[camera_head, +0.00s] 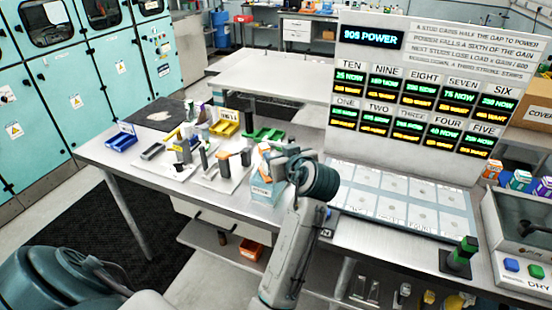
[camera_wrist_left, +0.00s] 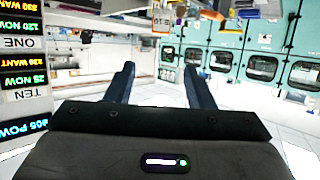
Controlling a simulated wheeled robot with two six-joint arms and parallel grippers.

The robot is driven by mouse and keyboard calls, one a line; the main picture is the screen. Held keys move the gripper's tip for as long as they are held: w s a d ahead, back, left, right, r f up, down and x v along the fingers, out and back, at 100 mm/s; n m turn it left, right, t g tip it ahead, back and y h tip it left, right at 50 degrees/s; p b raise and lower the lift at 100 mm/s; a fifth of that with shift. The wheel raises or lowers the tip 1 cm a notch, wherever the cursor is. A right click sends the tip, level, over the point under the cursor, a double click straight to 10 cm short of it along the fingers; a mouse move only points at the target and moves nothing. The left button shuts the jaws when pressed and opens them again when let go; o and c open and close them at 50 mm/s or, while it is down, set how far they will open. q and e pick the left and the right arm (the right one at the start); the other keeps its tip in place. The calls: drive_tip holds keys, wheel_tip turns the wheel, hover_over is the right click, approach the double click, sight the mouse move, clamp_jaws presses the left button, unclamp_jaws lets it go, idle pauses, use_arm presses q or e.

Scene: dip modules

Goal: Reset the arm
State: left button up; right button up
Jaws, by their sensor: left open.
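My left arm reaches up in the middle of the head view, in front of the workbench. Its gripper (camera_head: 277,163) is above the bench, near the small labelled box, and partly hidden by my wrist. In the left wrist view, which is upside down, the two dark fingers (camera_wrist_left: 160,68) stand well apart. Nothing is held between them. My right gripper is not in view.
The display board (camera_head: 420,95) with several lit readouts stands to the right of the gripper. A panel of pale pads (camera_head: 410,200) lies below it. Small trays, including a blue bin (camera_head: 121,141), crowd the bench (camera_head: 105,155). Teal cabinets (camera_head: 90,80) line the left.

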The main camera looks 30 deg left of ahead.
use_arm(q)
drive_tip(key=s+f+m+g+h, duration=0.1)
drive_tip(key=s+f+m+h, duration=0.5)
drive_tip(key=s+f, duration=0.9)
drive_tip(key=s+d+f+m+g+h, duration=0.2)
drive_tip(key=s+d+f+m+h, duration=0.15)
drive_tip(key=s, duration=0.45)
drive_tip(key=s+d+f+m+g+h, duration=0.1)
drive_tip(key=s+d+f+m+h, duration=0.15)
drive_tip(key=s+f, duration=0.45)
wheel_tip(320, 180, down, 31)
drive_tip(key=a+g+y+b, duration=0.1)
drive_tip(key=a+g+b, duration=0.1)
drive_tip(key=b, duration=0.2)
drive_tip(key=s+f+b, duration=0.2)
drive_tip(key=s+f, duration=0.8)
drive_tip(key=f, duration=0.2)
drive_tip(key=s+a+f+b, duration=0.1)
drive_tip(key=s+f+b, duration=0.1)
drive_tip(key=s+f, duration=0.8)
wheel_tip(320, 180, down, 3)
drive_tip(key=shift+f+n+g, duration=0.1)
drive_tip(key=shift+n+g, duration=0.2)
drive_tip(key=shift+g, duration=0.1)
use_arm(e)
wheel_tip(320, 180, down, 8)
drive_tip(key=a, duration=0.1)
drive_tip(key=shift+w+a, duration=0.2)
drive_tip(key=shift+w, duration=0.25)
